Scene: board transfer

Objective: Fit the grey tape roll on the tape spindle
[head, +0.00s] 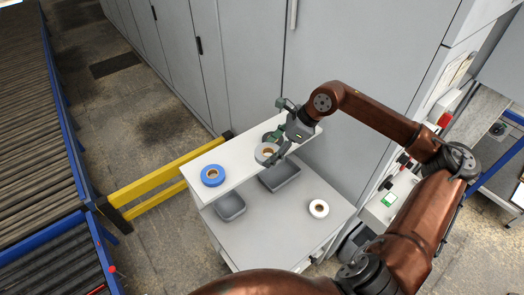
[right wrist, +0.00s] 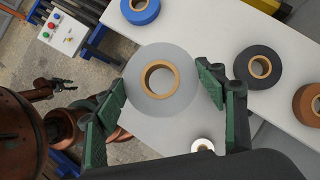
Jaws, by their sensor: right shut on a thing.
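The grey tape roll (head: 266,153) has a tan core. My right gripper (head: 279,148) is shut on it at the edge of the white shelf. In the right wrist view the roll (right wrist: 182,96) sits between the green finger pads, its flat face towards the camera. A small white round piece with a tan middle (head: 318,208) stands on the lower worktop, apart from the roll; it may be the tape spindle, but I cannot tell for sure. My left gripper (right wrist: 62,82) shows small at the left of the wrist view; its jaw state is unclear.
A blue roll (head: 212,175) lies at the left end of the white shelf (head: 236,164). A black roll (right wrist: 258,67) and a brown roll (right wrist: 308,103) lie further along it. Two grey bins (head: 231,206) (head: 280,176) sit below the shelf. The front of the worktop (head: 275,230) is clear.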

